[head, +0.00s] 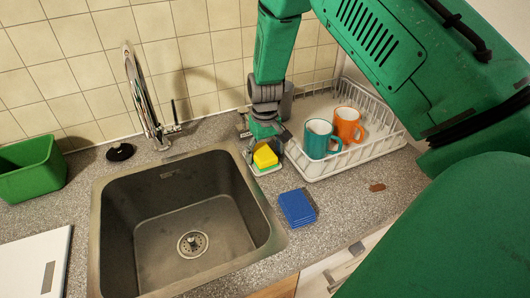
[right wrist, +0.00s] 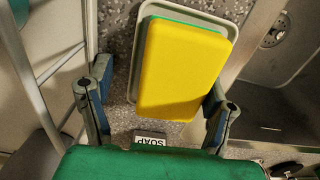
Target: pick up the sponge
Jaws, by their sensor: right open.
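The sponge (head: 265,157) is yellow with a green layer and rests in a small light tray (head: 253,168) at the right rim of the sink. In the right wrist view the sponge (right wrist: 184,68) shows large, with its yellow face toward the camera. My right gripper (head: 265,141) points down just above and behind the sponge. Its two fingers are apart, one on each side of the sponge's near end in the wrist view, and nothing is gripped. I cannot tell whether a finger touches the sponge. My left gripper is out of view.
The sink (head: 150,208) lies left of the tray, with a faucet (head: 143,98) behind. A white dish rack (head: 372,148) holds a teal mug (head: 316,140) and an orange mug (head: 347,124) close on the right. A blue block (head: 297,207) lies in front. A soap label (right wrist: 151,139) is near.

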